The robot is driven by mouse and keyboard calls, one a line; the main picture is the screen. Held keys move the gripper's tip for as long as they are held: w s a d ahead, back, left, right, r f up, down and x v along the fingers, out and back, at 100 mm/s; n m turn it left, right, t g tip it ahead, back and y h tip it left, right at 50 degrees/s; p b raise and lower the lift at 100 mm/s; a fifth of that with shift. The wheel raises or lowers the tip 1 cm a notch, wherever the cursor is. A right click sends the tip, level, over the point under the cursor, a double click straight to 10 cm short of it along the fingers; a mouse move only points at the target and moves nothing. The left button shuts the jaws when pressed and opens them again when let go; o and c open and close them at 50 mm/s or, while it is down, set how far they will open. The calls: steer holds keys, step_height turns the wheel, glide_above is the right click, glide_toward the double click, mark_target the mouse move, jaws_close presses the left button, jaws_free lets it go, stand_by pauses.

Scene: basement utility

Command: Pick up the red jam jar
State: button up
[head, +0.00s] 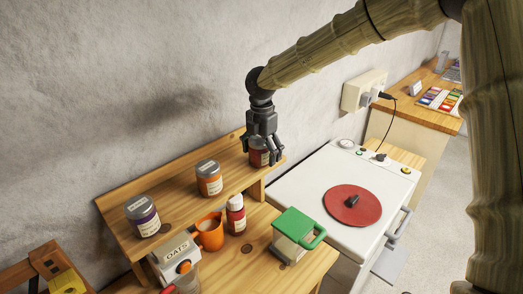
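The red jam jar (258,158) is a small dark red jar with a pale label, at the right end of the raised wooden shelf. My gripper (263,151) points down over it, with its dark fingers spread about the jar's upper part. The gripper hides the jar's top. Whether the fingers touch or squeeze the jar does not show. The jar looks upright and at shelf level.
An orange jar (209,180) and a purple jar (143,217) stand on the same shelf (180,198). Below are an orange mug (210,232), a red bottle (236,214) and a green-lidded container (293,236). A white appliance (300,190) stands to the right. The wall rises behind.

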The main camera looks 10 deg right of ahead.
steer(key=shift+w+f, duration=0.5)
steer(key=shift+w, duration=0.1)
steer(key=c, duration=0.6)
steer(key=shift+w, duration=0.1)
steer(key=c, duration=0.7)
steer(key=shift+s+r, duration=0.2)
steer(key=shift+s, duration=0.1)
steer(key=shift+c, duration=0.2)
steer(key=shift+w, duration=0.1)
